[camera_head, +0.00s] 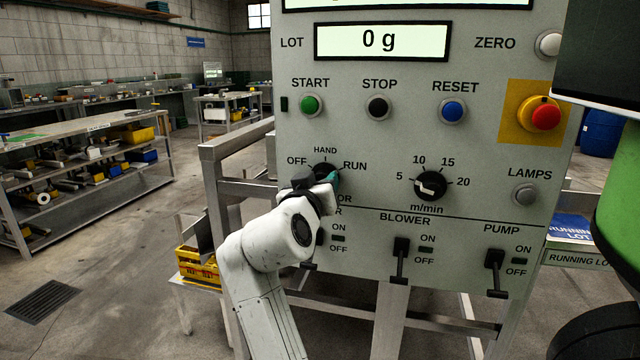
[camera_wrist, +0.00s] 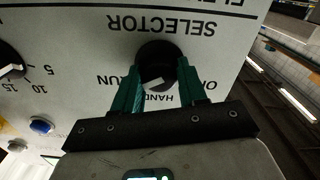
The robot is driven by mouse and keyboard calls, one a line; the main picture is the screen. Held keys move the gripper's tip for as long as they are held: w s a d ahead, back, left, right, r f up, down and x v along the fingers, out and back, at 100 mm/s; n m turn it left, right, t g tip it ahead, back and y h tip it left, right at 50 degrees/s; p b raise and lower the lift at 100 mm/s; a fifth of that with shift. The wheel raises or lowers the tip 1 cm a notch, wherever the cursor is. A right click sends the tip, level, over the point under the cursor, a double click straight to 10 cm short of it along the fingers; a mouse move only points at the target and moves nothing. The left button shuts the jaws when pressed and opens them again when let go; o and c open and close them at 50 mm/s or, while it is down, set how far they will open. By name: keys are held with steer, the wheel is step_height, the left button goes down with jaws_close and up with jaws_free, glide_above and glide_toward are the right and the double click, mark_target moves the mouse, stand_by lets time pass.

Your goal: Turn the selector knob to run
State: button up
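The black selector knob (camera_head: 325,168) is on the grey control panel, among the labels OFF, HAND and RUN. In the wrist view, which is upside down, the knob (camera_wrist: 158,60) sits under the word SELECTOR. A pale mark shows on its side towards HAND; its exact setting is hard to tell. My gripper (camera_wrist: 160,80) has its two teal fingers apart, one on either side of the knob. I cannot tell whether they touch it. In the head view my gripper (camera_head: 328,182) is at the knob and covers its lower part.
A speed dial (camera_head: 431,185) is right of the selector. START (camera_head: 311,104), STOP (camera_head: 377,107) and RESET (camera_head: 452,110) buttons are above, with a red emergency button (camera_head: 545,115) at right. Blower (camera_head: 401,255) and pump (camera_head: 495,268) switches project below.

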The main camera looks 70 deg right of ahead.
steer(key=o, duration=0.4)
steer(key=shift+a+r, duration=0.1)
steer(key=a, duration=1)
steer(key=shift+s+a, duration=0.3)
steer(key=shift+s, duration=0.1)
steer(key=w+a+f+n+t+y, duration=0.1)
steer(key=a+f+n+t+y, duration=0.2)
steer(key=f, duration=0.9)
steer(key=w+a+f+n+t+y, duration=0.1)
steer(key=a+f+n+y, duration=0.35)
steer(key=f, duration=0.75)
steer(key=s+a+f+n+g+y, duration=0.25)
steer(key=s+a+f+y, duration=0.35)
steer(key=f, duration=0.4)
steer(key=s+a+f+n+g+y, duration=0.2)
steer(key=s+a+f+n+y, duration=0.25)
steer(key=s+a+f, duration=0.4)
step_height(320, 180, up, 17)
steer(key=w+p, duration=0.1)
steer(key=p, duration=1.6)
steer(key=shift+w+d+f+p, duration=0.2)
steer(key=shift+d+p, duration=0.2)
steer(key=shift+d, duration=0.05)
